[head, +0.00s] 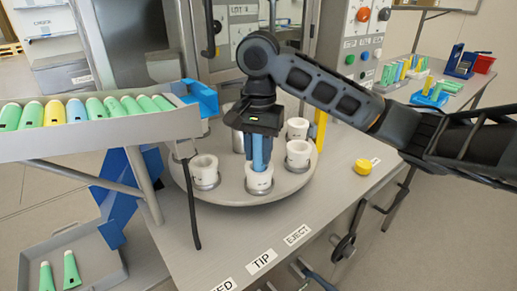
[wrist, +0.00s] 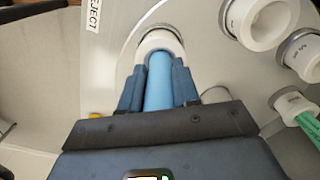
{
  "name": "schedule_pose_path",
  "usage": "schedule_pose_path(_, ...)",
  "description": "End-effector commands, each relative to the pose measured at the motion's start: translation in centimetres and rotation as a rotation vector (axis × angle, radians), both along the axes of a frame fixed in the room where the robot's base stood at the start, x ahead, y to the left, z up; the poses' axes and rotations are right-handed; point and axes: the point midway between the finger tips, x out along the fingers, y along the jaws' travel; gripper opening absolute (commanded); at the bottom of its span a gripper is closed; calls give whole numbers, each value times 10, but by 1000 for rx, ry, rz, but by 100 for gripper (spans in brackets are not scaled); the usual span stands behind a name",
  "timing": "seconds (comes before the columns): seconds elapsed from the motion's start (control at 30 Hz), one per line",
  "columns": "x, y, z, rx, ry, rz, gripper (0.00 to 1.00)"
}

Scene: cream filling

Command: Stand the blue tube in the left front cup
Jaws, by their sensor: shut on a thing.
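My gripper (head: 259,158) points down over the turntable and is shut on the blue tube (head: 257,150), which stands upright between the fingers. In the wrist view the blue tube (wrist: 158,82) runs between both fingers to the mouth of a white cup (wrist: 160,38). This is the cup nearest the front edge in the head view (head: 259,183). The tube's lower end is hidden by the fingers and cup rim, so I cannot tell how deep it sits. Another white cup (head: 204,173) to the left looks empty.
More white cups (head: 298,153) stand on the round turntable (head: 225,200). A green tube (wrist: 309,125) is in one cup in the wrist view. A sloped tray (head: 100,140) of green, yellow and blue tubes is at left. A yellow knob (head: 363,167) is on the table at right.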

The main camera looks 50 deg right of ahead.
Motion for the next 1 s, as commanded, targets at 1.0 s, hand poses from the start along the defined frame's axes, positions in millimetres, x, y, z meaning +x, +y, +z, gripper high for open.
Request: schedule_pose_path(1.0,0,0,58,-4,-2,2,61)
